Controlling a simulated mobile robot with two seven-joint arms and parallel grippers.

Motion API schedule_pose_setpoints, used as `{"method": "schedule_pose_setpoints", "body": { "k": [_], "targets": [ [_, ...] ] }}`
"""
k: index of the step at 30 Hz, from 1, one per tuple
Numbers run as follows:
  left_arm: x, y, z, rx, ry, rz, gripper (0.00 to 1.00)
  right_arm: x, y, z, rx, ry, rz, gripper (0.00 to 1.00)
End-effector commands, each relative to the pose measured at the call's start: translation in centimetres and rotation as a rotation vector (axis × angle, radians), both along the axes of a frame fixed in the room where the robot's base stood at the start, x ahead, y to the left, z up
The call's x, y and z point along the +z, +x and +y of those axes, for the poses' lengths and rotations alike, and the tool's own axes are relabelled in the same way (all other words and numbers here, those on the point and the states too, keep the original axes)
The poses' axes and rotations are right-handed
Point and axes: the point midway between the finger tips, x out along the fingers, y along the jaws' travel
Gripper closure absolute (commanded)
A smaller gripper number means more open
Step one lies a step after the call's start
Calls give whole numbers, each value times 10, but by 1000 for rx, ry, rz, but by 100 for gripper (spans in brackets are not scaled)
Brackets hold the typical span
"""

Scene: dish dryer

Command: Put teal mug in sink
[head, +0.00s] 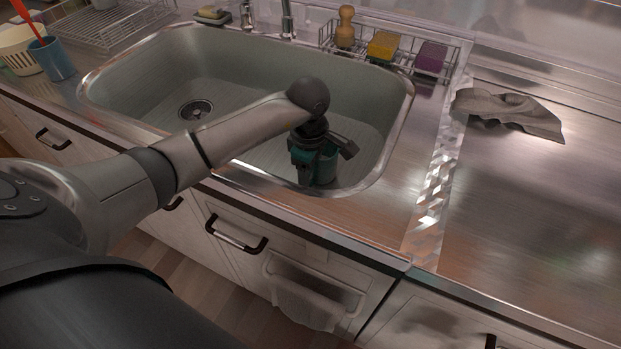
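The teal mug (326,168) is inside the sink (150,75), in its near right part. It is partly hidden by my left gripper, and I cannot tell whether it touches the sink floor. My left gripper (319,158) points down into the sink at the mug, with its dark body right above it. Its fingertips are hidden or too small to make out, so I cannot tell whether they are shut on the mug. My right gripper is not in view.
A wire rack with a yellow sponge (383,45), a purple sponge (431,57) and a wooden-handled brush (345,27) stands behind the sink. A grey cloth (508,110) lies on the right counter, otherwise clear. A blue cup (52,60) stands at the left.

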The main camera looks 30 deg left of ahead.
Motion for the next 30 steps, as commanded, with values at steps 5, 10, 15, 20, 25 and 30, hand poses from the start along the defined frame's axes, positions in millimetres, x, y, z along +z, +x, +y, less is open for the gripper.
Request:
{"method": "schedule_pose_setpoints", "body": {
  "k": [5,10,15,20,25,30],
  "targets": [
    [1,1,0,0,-1,-4,100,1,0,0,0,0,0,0],
    [-1,1,0,1,0,-4,100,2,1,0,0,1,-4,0],
    [-2,0,0,1,0,-1,32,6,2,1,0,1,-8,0],
    [-2,0,0,1,0,-1,14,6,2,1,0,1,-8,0],
    [-2,0,0,1,0,-1,13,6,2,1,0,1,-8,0],
    [0,0,0,1,0,-1,13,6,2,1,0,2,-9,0]
  ]
}}
